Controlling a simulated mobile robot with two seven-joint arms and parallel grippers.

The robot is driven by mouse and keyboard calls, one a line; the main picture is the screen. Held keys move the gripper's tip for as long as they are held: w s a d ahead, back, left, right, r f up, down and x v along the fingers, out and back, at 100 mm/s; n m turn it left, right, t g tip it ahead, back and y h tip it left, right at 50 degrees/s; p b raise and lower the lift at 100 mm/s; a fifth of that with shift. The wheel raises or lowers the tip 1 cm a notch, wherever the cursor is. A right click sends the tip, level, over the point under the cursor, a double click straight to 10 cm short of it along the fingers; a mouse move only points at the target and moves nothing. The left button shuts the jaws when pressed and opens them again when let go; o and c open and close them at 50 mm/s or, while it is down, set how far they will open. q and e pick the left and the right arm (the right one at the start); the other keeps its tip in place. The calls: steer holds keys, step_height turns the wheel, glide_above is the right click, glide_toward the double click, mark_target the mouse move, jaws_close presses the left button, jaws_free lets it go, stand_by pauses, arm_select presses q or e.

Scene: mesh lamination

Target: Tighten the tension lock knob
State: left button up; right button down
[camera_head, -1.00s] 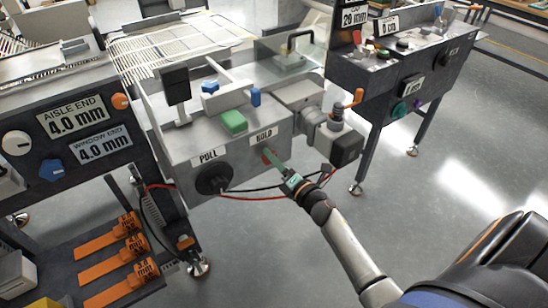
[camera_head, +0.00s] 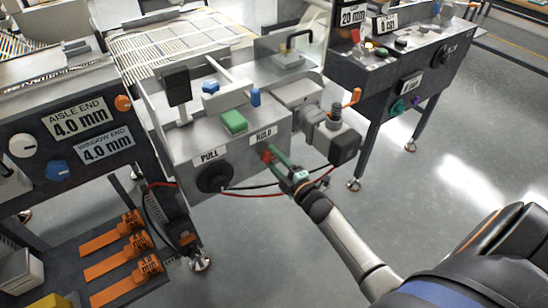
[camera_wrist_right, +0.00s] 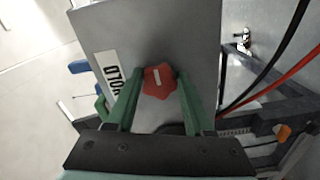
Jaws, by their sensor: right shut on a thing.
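The tension lock knob is a red lobed knob with a pale mark, on the front panel below the HOLD label (camera_head: 263,134). In the head view the knob (camera_head: 266,156) is partly hidden by my right gripper (camera_head: 272,154). In the right wrist view the knob (camera_wrist_right: 159,81) sits between the tips of the two green fingers of my right gripper (camera_wrist_right: 158,84). The fingers are shut on its sides. The HOLD label (camera_wrist_right: 110,76) is left of the knob there. My left gripper is not in view.
A black knob (camera_head: 212,178) under the PULL label is on the same panel, to the left. Black and red cables (camera_head: 245,194) hang below the knobs. A grey motor unit (camera_head: 333,135) juts out at right. The floor at front is clear.

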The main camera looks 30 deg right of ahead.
steer(key=shift+m, duration=0.4)
steer(key=shift+c, duration=1.4)
jaws_free()
steer(key=shift+s, duration=0.15)
steer(key=s, duration=1.2)
steer(key=shift+s+d+p, duration=0.15)
steer(key=shift+d+p, duration=0.05)
steer(key=shift+p, duration=0.25)
